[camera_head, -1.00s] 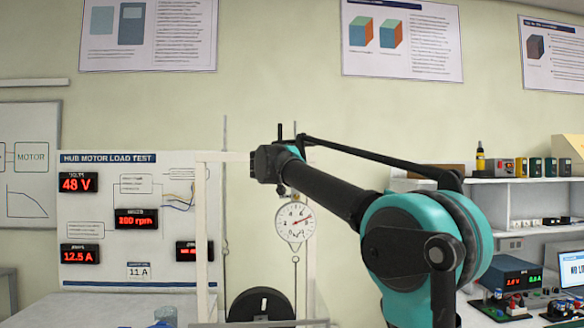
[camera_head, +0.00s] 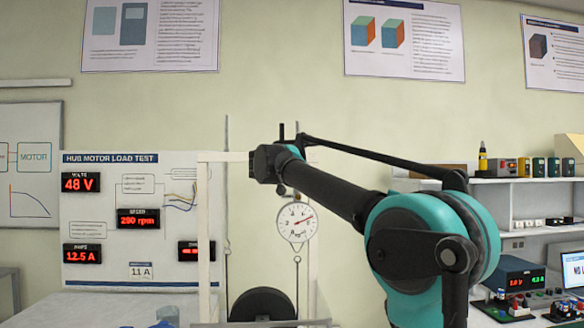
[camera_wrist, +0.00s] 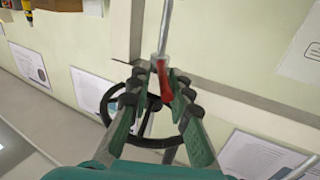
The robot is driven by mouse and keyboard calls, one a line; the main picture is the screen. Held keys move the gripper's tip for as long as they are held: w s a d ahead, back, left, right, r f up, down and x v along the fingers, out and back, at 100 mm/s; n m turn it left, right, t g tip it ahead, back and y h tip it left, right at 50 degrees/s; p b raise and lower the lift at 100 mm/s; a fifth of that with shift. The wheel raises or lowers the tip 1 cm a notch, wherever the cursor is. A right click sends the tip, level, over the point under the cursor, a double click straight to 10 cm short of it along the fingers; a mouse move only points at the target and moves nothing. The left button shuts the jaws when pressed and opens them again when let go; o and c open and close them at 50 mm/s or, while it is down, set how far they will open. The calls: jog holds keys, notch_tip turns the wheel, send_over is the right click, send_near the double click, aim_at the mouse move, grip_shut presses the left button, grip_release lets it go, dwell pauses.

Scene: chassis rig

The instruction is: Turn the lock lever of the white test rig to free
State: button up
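In the wrist view, my gripper (camera_wrist: 162,74) has its two green-padded fingers apart. A red handle (camera_wrist: 165,86), which looks like the lock lever's grip, lies between the fingertips; I cannot tell whether either finger touches it. A pale metal rod (camera_wrist: 166,25) runs on from beyond the handle. A dark spoked wheel (camera_wrist: 108,103) shows behind the fingers. In the head view, the white test rig (camera_head: 203,230) has a pale frame, a round dial gauge (camera_head: 297,222) and a black wheel (camera_head: 262,304). My arm hides the lever there, and the fingers cannot be made out.
A white panel (camera_head: 105,222) with red displays stands left of the rig. A shelf with small devices (camera_head: 510,182) and a bench power supply (camera_head: 522,275) are at the right. Posters hang on the wall.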

jog(key=v, duration=1.1)
